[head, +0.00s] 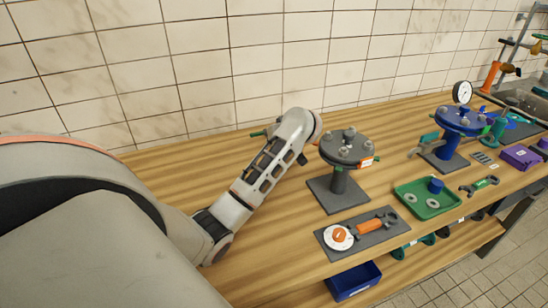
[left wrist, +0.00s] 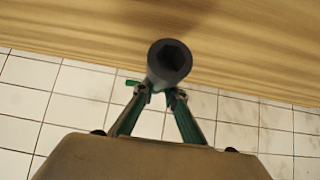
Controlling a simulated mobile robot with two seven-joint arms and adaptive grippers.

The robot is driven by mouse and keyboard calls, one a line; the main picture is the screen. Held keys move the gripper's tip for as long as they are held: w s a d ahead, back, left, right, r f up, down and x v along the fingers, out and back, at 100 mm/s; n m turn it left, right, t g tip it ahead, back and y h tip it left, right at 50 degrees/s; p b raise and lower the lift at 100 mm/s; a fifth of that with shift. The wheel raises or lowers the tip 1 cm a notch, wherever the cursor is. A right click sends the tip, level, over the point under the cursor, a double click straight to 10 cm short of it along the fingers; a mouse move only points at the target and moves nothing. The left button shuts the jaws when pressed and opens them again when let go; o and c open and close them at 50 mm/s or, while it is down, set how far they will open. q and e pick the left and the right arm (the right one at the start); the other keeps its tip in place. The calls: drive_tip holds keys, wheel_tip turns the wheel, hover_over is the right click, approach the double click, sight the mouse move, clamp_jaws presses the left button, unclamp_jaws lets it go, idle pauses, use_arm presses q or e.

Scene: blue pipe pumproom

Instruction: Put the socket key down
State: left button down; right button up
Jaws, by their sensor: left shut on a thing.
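The socket key (left wrist: 168,62) is a dark grey barrel with a hexagonal opening facing the camera in the left wrist view. My left gripper (left wrist: 159,94), with green fingers, is shut on it. The wooden bench (left wrist: 240,45) fills the top of that view, and I cannot tell if the key touches it. In the head view my left arm reaches over the bench, left of the grey flange stand (head: 338,183); its links mostly hide the gripper and key. A small green piece shows behind the forearm, too small to identify. My right gripper is not in view.
A dark mat (head: 330,256) holds a white disc (head: 328,233) and an orange-handled tool (head: 370,225). A green tray (head: 425,212) and blue flange stand (head: 443,160) stand farther right. A blue bin (head: 352,282) is below. The tiled wall runs behind; bare wood surrounds my forearm.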

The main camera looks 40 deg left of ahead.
use_arm(q)
wheel_tip(320, 180, down, 6)
drive_tip(key=shift+r+b, duration=0.15)
drive_tip(key=shift+b, duration=0.5)
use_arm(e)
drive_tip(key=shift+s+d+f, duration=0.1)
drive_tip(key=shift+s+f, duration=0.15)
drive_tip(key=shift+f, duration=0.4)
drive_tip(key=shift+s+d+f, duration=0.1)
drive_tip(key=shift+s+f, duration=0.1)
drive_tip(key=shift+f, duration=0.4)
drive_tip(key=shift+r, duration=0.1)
use_arm(q)
drive_tip(key=c, duration=2)
unclamp_jaws()
drive_tip(key=shift+c, duration=0.2)
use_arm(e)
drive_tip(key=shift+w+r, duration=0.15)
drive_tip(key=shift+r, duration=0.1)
